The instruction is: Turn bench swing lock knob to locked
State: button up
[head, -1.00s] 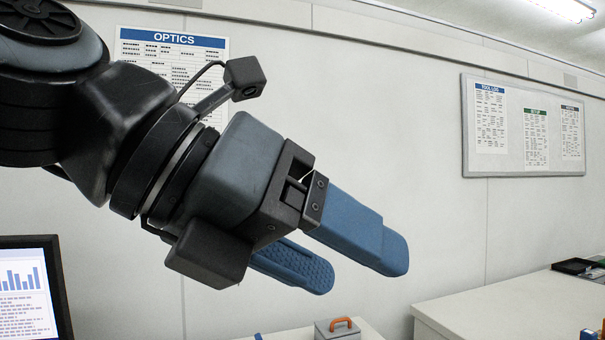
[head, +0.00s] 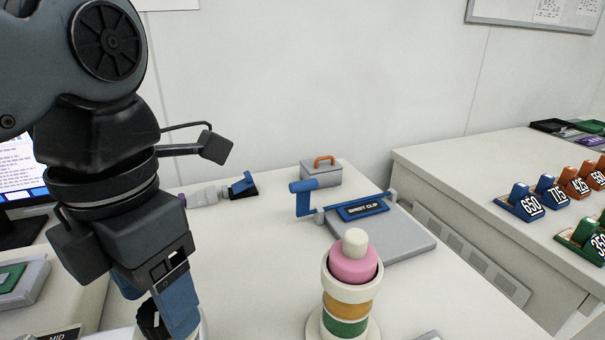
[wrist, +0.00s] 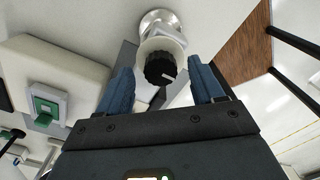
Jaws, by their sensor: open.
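The knob also shows partly behind my gripper at the bottom left of the head view (head: 150,318). My gripper (wrist: 164,80) is open, with one blue finger on each side of the knob. In the head view my gripper points down, its fingers beside the knob. I cannot tell whether the fingers touch it, and no lock label is readable.
A ring stack (head: 347,290) stands on the bench right of my gripper. Behind it are a grey plate with a blue bar clip (head: 390,240) and a grey box with an orange handle (head: 320,175). A "MID" sign (head: 58,334) is at lower left. Bench between is clear.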

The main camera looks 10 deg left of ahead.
jog(key=shift+f, duration=0.7)
jog(key=c, duration=1.1)
jog(key=shift+o, duration=0.2)
jog(key=shift+m+b, duration=0.4)
jog(key=shift+b, duration=0.05)
jog(key=shift+f+m+b, duration=0.1)
jog(key=shift+m+b, duration=0.8)
jog(key=shift+m, duration=0.1)
jog(key=m+b, duration=0.2)
jog(key=m, duration=0.3)
jog(key=shift+d+m+b, duration=0.1)
jog(key=shift+m+b, duration=0.2)
jog(key=shift+b, duration=0.05)
jog(key=m+b, duration=0.1)
jog(key=m, duration=0.3)
jog(key=shift+s, duration=0.1)
jog(key=m, duration=0.5)
jog(key=shift+s+r+b, duration=0.1)
jog(key=shift+r+b, duration=0.1)
jog(key=shift+b, duration=0.15)
jog(key=shift+m, duration=0.4)
